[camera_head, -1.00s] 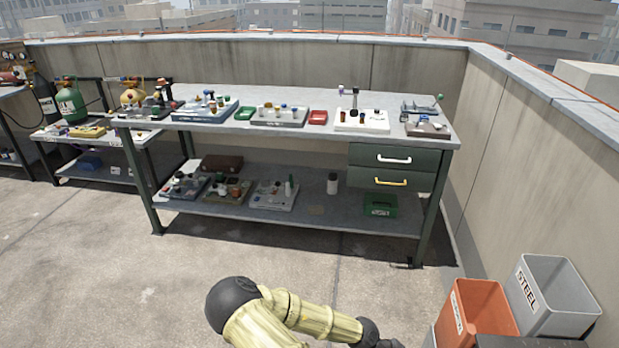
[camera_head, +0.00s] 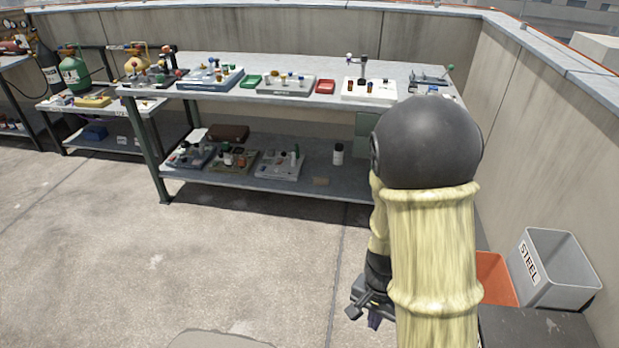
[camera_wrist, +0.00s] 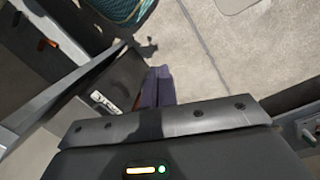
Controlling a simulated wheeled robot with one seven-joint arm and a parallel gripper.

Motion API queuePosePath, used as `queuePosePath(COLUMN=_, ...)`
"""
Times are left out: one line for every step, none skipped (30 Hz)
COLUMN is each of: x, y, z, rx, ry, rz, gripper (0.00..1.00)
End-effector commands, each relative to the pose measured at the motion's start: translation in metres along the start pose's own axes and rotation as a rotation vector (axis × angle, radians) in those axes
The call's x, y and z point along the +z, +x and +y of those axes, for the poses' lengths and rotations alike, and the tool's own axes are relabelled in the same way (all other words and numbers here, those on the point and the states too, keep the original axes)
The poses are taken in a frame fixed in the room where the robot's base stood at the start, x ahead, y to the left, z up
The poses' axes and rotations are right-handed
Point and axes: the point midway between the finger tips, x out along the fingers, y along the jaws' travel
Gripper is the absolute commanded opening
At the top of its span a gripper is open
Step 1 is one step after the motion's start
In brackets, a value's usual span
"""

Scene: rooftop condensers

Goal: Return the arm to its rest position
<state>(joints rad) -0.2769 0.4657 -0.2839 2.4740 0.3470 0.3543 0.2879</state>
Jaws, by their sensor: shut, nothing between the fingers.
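My arm rises large on the right of the head view, its dark rounded joint in front of the right end of the workbench. My gripper (camera_head: 374,318) hangs low beside the arm, pointing down over the bare floor and apart from the bench. Its purplish fingers also show in the wrist view (camera_wrist: 158,87), close together with nothing seen between them. The arm hides most of the bench drawers and part of the orange bin.
The workbench (camera_head: 330,93) carries several trays of small parts on its top and lower shelf. An orange bin (camera_head: 495,280) and a grey bin marked STEEL (camera_head: 563,285) stand at the right, near the parapet wall (camera_head: 540,150). The concrete floor (camera_head: 230,260) at left and centre is clear.

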Motion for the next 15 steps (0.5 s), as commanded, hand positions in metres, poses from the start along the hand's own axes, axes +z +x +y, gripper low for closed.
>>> queuePosePath(x=-0.001, y=-0.014, z=-0.001, rx=-0.034, ry=-0.054, rz=0.023, gripper=0.0)
queuePosePath(x=-0.001, y=-0.021, z=-0.001, rx=-0.049, ry=-0.091, rz=0.037, gripper=0.0)
queuePosePath(x=-0.001, y=-0.031, z=-0.001, rx=-0.067, ry=-0.142, rz=0.057, gripper=0.0)
queuePosePath(x=-0.001, y=-0.038, z=0.0, rx=-0.079, ry=-0.18, rz=0.074, gripper=0.0)
queuePosePath(x=-0.001, y=-0.045, z=0.0, rx=-0.09, ry=-0.214, rz=0.091, gripper=0.0)
queuePosePath(x=-0.001, y=-0.053, z=0.001, rx=-0.102, ry=-0.261, rz=0.115, gripper=0.0)
queuePosePath(x=-0.001, y=-0.059, z=0.002, rx=-0.108, ry=-0.293, rz=0.133, gripper=0.0)
queuePosePath(x=-0.001, y=-0.065, z=0.002, rx=-0.114, ry=-0.323, rz=0.15, gripper=0.0)
queuePosePath(x=-0.001, y=-0.072, z=0.004, rx=-0.119, ry=-0.359, rz=0.171, gripper=0.0)
queuePosePath(x=-0.001, y=-0.076, z=0.004, rx=-0.122, ry=-0.386, rz=0.187, gripper=0.0)
queuePosePath(x=0.0, y=-0.081, z=0.005, rx=-0.124, ry=-0.41, rz=0.202, gripper=0.0)
queuePosePath(x=0.0, y=-0.087, z=0.007, rx=-0.126, ry=-0.441, rz=0.223, gripper=0.0)
queuePosePath(x=0.0, y=-0.091, z=0.007, rx=-0.126, ry=-0.463, rz=0.238, gripper=0.0)
queuePosePath(x=0.0, y=-0.095, z=0.008, rx=-0.127, ry=-0.483, rz=0.252, gripper=0.0)
queuePosePath(x=0.0, y=-0.1, z=0.01, rx=-0.125, ry=-0.511, rz=0.272, gripper=0.0)
